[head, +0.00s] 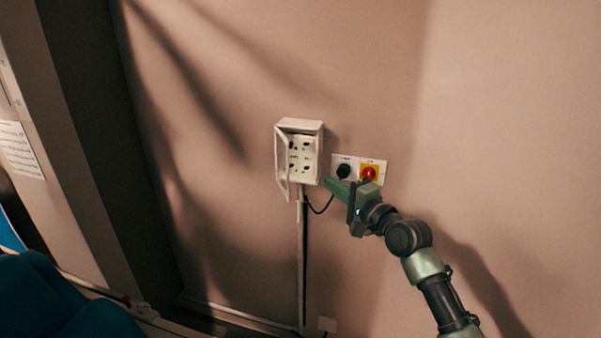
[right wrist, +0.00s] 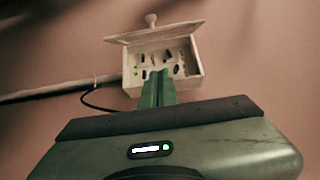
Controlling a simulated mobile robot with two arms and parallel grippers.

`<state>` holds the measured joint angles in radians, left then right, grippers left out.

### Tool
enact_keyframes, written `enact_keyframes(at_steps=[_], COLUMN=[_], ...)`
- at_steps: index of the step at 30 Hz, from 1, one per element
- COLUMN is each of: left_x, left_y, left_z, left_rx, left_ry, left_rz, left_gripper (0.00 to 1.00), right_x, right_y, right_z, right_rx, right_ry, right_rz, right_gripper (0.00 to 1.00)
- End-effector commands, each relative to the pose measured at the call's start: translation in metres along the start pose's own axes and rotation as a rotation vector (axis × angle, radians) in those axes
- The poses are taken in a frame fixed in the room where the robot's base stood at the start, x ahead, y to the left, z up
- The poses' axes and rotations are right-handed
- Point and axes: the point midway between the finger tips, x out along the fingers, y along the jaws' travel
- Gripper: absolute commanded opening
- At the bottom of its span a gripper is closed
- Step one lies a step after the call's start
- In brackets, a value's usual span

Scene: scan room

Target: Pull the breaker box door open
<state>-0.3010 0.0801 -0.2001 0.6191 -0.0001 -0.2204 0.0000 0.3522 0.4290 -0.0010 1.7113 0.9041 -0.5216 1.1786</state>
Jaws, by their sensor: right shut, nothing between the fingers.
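The white breaker box (head: 306,160) is on the wall in the middle of the head view. Its door (head: 282,162) stands open on the left side, and switches with small green and red marks show inside. In the right wrist view the box (right wrist: 188,68) is ahead of the fingers, with its door (right wrist: 150,33) swung out along the top edge and a round knob on it. My right gripper (head: 328,183) is shut and empty, just right of and below the box. Its fingertips (right wrist: 158,78) overlap the box's lower edge in the wrist view; I cannot tell whether they touch it. My left gripper is not in view.
A conduit (head: 301,255) and a black cable run below the box. Blue seating (head: 50,305) is at the lower left.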

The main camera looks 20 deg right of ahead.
Motion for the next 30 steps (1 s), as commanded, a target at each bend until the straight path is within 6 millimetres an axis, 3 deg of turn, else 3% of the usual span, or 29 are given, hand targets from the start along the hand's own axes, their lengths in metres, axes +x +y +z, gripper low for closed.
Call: enact_keyframes(at_steps=[6,12,19,30], left_x=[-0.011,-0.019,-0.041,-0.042], left_y=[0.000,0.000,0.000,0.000], left_z=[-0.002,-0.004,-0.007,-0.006], left_rx=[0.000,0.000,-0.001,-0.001], left_ry=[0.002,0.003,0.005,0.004], left_rz=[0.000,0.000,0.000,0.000], left_gripper=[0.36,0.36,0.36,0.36], right_x=[0.047,0.082,0.087,0.088], right_y=[-0.003,-0.003,-0.002,0.001], right_z=[0.000,0.003,0.033,0.039], right_rx=[0.001,0.000,-0.001,-0.002], right_ry=[0.000,0.000,0.000,0.001], right_rz=[0.000,0.001,0.002,0.001], right_gripper=[0.00,0.00,0.00,0.00])
